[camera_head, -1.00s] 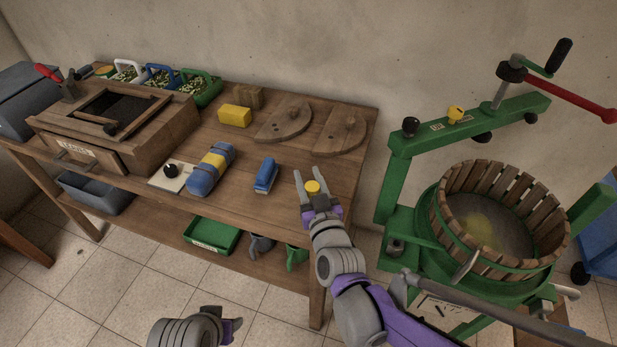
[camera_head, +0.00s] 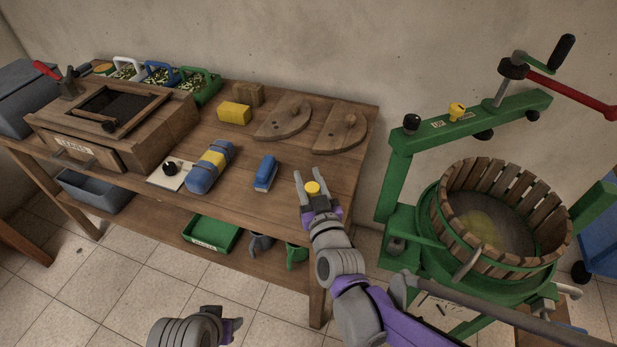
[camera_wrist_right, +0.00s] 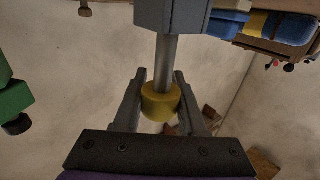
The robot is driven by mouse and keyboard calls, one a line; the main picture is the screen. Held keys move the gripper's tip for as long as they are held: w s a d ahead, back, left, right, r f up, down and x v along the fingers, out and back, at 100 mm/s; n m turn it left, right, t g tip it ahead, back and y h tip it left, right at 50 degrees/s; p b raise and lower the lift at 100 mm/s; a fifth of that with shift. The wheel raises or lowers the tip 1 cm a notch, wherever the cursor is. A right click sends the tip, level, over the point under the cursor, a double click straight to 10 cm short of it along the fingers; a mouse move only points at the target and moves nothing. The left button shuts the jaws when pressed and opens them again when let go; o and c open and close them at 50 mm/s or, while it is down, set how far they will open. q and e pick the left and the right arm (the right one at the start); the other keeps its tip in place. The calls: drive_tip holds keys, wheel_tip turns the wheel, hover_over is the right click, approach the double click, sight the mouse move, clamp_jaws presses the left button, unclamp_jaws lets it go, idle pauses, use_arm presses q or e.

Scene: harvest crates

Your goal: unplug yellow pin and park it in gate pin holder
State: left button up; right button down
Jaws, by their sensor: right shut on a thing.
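My right gripper (camera_head: 312,184) is over the right part of the workbench, shut on a yellow-headed pin (camera_head: 313,188). In the right wrist view the yellow head (camera_wrist_right: 160,101) sits between the two fingers (camera_wrist_right: 160,105). A grey shaft (camera_wrist_right: 167,62) runs from it to a blue-grey block (camera_wrist_right: 172,16); I cannot tell whether it passes into the block. Another yellow knob (camera_head: 457,112) stands on the green press beam (camera_head: 470,120). I cannot identify the gate pin holder for certain. My left gripper (camera_head: 232,327) shows only partly at the bottom edge, its jaws unclear.
The workbench (camera_head: 230,205) carries a blue brush-like thing (camera_head: 265,173), a blue and yellow roll (camera_head: 210,168), a yellow block (camera_head: 234,113) and two wooden half-discs (camera_head: 284,122). The green press with its slatted basket (camera_head: 500,218) stands close on the right.

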drive_tip(key=shift+f+b, duration=0.4)
drive_tip(key=shift+f, duration=0.3)
drive_tip(key=shift+c, duration=1.9)
unclamp_jaws()
drive_tip(key=p+v, duration=0.1)
drive_tip(key=v, duration=0.9)
drive_tip(key=shift+s+d+r, duration=0.1)
drive_tip(key=shift+s, duration=0.3)
